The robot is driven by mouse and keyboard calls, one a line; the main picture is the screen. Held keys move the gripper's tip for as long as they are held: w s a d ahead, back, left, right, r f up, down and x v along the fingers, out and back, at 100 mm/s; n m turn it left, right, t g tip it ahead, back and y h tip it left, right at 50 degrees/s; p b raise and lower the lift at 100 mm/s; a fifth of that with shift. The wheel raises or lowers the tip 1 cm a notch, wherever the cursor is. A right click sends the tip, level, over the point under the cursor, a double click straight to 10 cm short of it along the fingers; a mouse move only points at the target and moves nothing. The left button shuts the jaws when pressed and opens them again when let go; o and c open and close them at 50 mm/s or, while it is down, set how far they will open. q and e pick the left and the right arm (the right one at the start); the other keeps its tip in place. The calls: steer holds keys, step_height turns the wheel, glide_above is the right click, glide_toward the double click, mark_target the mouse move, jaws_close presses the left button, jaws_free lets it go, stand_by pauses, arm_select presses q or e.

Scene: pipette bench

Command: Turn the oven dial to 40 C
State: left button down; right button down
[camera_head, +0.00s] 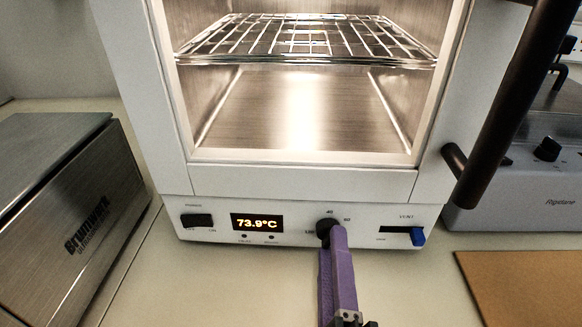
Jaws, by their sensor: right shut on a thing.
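The white oven (300,181) stands in the middle with its lit chamber and wire rack showing. Its black dial (324,225) is low on the front panel, with small marks around it, one of them reading 40 above it. The oven display (257,222) reads 73.9°C in yellow. My right gripper (331,238) comes up from below with purple fingers and is shut on the dial. The fingers partly cover the dial, so I cannot tell where its pointer is. My left gripper is not in view.
A blue vent slider (418,236) is right of the dial, and a black power switch (196,220) is at the panel's left. A steel box (75,215) stands left. A dark handle (505,95) and a grey device (540,190) are right, above a brown board (525,285).

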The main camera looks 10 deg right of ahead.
steer(key=shift+r+n+p, duration=0.1)
steer(key=shift+n+p, duration=0.25)
steer(key=shift+n, duration=1.25)
steer(key=c, duration=0.5)
jaws_free()
steer(key=shift+c, duration=0.2)
steer(key=v, duration=1)
steer(key=shift+s, duration=0.1)
